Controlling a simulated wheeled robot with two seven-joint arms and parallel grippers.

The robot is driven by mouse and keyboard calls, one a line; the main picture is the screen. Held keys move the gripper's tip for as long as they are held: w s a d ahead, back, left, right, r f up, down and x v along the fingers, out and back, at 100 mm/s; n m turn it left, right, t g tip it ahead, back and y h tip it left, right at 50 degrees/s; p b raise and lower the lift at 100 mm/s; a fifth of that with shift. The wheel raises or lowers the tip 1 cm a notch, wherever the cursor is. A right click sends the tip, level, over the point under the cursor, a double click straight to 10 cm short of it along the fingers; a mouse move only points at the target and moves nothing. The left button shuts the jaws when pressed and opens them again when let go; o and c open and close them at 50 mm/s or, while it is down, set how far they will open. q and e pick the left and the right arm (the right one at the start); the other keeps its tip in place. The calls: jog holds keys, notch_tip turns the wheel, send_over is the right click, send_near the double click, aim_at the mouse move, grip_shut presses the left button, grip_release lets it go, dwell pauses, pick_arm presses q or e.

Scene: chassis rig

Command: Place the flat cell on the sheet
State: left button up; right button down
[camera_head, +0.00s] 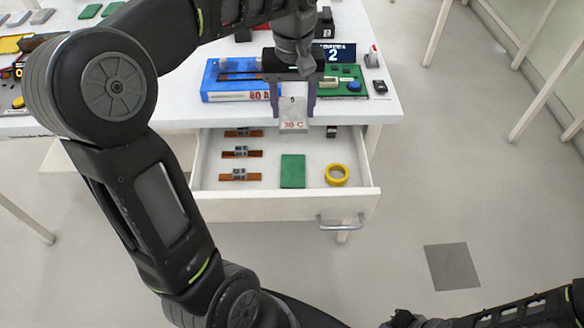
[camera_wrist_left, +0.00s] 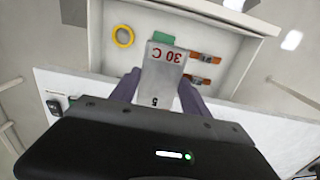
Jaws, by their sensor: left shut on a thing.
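The flat cell (camera_head: 293,112) is a pale grey flat block marked "30 C" and "5". My left gripper (camera_head: 294,98) is shut on it, with a purple finger on each side, and holds it upright over the drawer's back part, by the table's front edge. The cell also shows between the fingers in the left wrist view (camera_wrist_left: 165,68). A flat green rectangle, which looks like the sheet (camera_head: 292,171), lies on the drawer floor, in front of the cell and apart from it. In the left wrist view the cell partly covers the green sheet (camera_wrist_left: 162,38). My right gripper is not seen.
The open drawer (camera_head: 350,207) also holds a yellow ring (camera_head: 337,174), several brown strips with grey clips (camera_head: 240,175) and a small dark item at the back. On the table (camera_head: 386,112) are a blue tray (camera_head: 208,84) and a green board (camera_head: 345,72). Bare drawer floor surrounds the sheet.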

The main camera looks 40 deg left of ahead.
pick_arm(q)
jog(key=b, duration=0.1)
send_over(293, 169)
notch_tip(293, 169, down, 14)
jog(key=shift+r, duration=0.25)
jog(key=shift+f, duration=2.2)
jog(key=shift+f+b, duration=0.1)
jog(key=shift+b, duration=0.2)
jog(key=shift+f, duration=0.15)
jog(key=o, duration=1.6)
jog(key=shift+c, duration=0.2)
jog(key=shift+r, duration=0.2)
